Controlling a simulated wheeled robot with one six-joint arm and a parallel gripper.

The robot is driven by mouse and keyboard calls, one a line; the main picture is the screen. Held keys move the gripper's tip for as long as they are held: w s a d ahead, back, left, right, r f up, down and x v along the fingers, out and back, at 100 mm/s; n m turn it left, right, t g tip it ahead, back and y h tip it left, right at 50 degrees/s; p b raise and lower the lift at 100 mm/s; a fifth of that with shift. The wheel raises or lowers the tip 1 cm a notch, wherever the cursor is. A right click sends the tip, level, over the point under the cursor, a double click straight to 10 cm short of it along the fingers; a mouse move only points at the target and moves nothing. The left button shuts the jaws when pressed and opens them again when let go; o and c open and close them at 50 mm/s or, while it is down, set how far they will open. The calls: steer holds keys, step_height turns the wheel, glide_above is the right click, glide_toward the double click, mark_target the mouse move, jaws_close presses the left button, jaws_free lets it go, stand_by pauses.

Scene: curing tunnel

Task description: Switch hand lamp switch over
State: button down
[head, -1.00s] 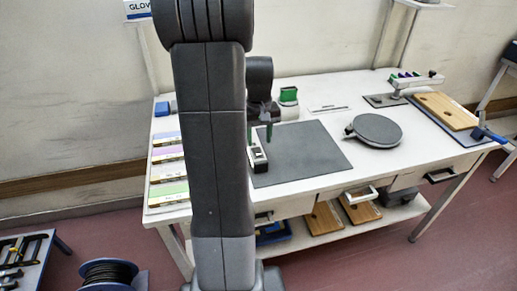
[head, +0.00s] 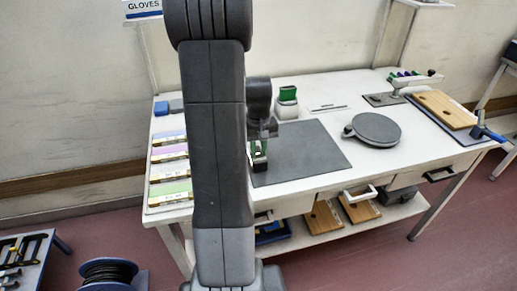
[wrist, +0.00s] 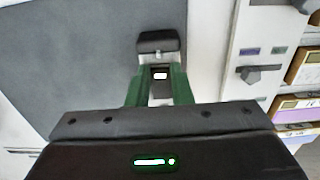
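A small white and black device (wrist: 158,42), which looks like the hand lamp, lies at the left edge of the dark mat. It has a black end, and a small lit white spot shows on its dark face. My gripper (head: 259,151) points down over it in the head view. In the wrist view the two green fingers of my gripper (wrist: 154,75) stand apart, one on each side of the device. I cannot tell whether they touch it. The switch itself is not clear; the fingers and gripper body hide part of the device.
The dark mat (head: 308,157) is otherwise clear. A round grey plate (head: 375,128) lies to its right, a green-topped container (head: 287,101) behind it. Labelled boxes (head: 168,172) line the left edge. A white strip with a dark knob (wrist: 257,74) shows in the wrist view.

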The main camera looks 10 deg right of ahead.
steer(key=shift+w+r+g+p, duration=0.2)
steer(key=shift+r+g+p, duration=0.25)
steer(key=shift+p, duration=0.6)
steer(key=shift+w+f+g+p, duration=0.2)
steer(key=shift+w+g+p, duration=0.05)
steer(key=shift+g+p, duration=0.85)
steer(key=c, duration=1.3)
jaws_free()
steer(key=b+v, duration=0.1)
steer(key=v, duration=1.2)
steer(key=shift+a+r, duration=0.1)
steer(key=shift+r, duration=0.3)
